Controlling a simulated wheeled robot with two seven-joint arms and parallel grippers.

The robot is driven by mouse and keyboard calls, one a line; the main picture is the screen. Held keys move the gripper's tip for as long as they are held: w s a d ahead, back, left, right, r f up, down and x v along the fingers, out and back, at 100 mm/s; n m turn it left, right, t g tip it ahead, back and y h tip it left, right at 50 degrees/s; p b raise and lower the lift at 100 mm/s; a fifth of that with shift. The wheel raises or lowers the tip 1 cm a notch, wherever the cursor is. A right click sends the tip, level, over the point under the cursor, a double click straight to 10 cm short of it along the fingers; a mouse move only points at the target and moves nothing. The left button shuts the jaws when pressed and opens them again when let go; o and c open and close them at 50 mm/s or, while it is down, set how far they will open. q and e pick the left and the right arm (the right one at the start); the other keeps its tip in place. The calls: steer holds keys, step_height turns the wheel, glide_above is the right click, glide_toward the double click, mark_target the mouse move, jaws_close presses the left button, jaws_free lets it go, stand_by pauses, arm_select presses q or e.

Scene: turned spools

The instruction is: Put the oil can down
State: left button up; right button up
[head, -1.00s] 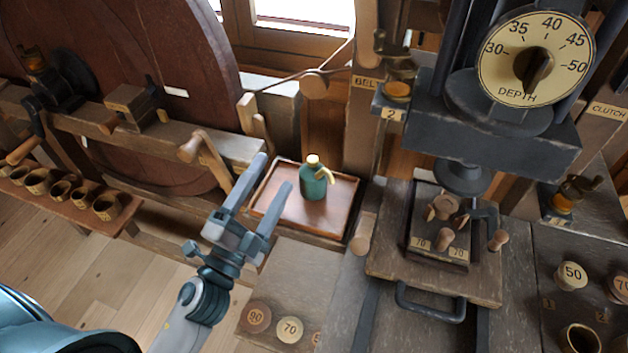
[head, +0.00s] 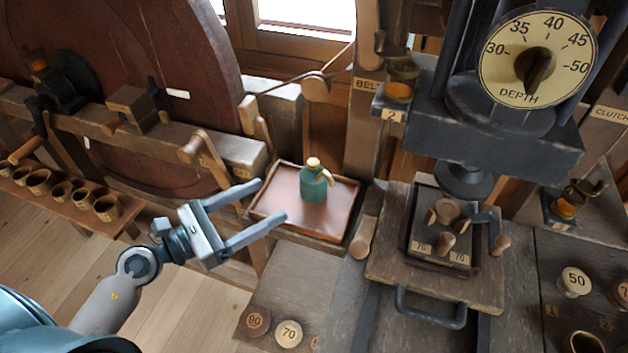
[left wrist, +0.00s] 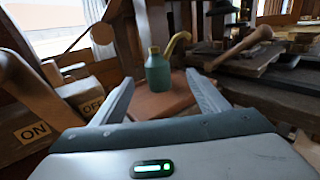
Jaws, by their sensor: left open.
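The oil can (head: 313,184) is green with a brass cap and spout. It stands upright on a brown wooden tray (head: 270,212) in the head view. My left gripper (head: 273,201) is open and empty, at the left side of the tray, with its fingers pointing toward the can but apart from it. In the left wrist view the oil can (left wrist: 158,72) stands ahead, between the directions of the two spread fingers. The right gripper does not show.
A wooden lever (head: 206,161) stands left of the tray, by the big wheel (head: 150,100). A wooden-handled peg (head: 362,237) is at the tray's right. The press with its depth dial (head: 536,58) stands further right. Several cups (head: 60,190) sit on a shelf at left.

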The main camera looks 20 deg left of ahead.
mark_target(305, 180)
arm_select(q)
steer(key=shift+w+d+r+p, duration=0.15)
steer(key=shift+w+d+p, duration=0.2)
steer(key=shift+w+p, duration=0.1)
steer(key=p+x, duration=0.4)
steer(key=x, duration=0.6)
steer(key=shift+w+d, duration=0.1)
steer(key=shift+w, duration=0.1)
steer(key=shift+w+d+p, duration=0.2)
steer(key=shift+w+p, duration=0.05)
steer(key=shift+p, duration=0.05)
steer(key=p+x, duration=0.1)
steer(key=x, duration=0.1)
steer(key=p+x, duration=0.1)
steer(key=x, duration=0.1)
steer(key=shift+w+a+f, duration=0.2)
steer(key=shift+w+f, duration=0.05)
steer(key=shift+w, duration=0.15)
steer(key=shift+w+d+f, duration=0.15)
steer(key=shift+w+d, duration=0.1)
steer(key=c, duration=1.4)
steer(key=shift+c, duration=0.2)
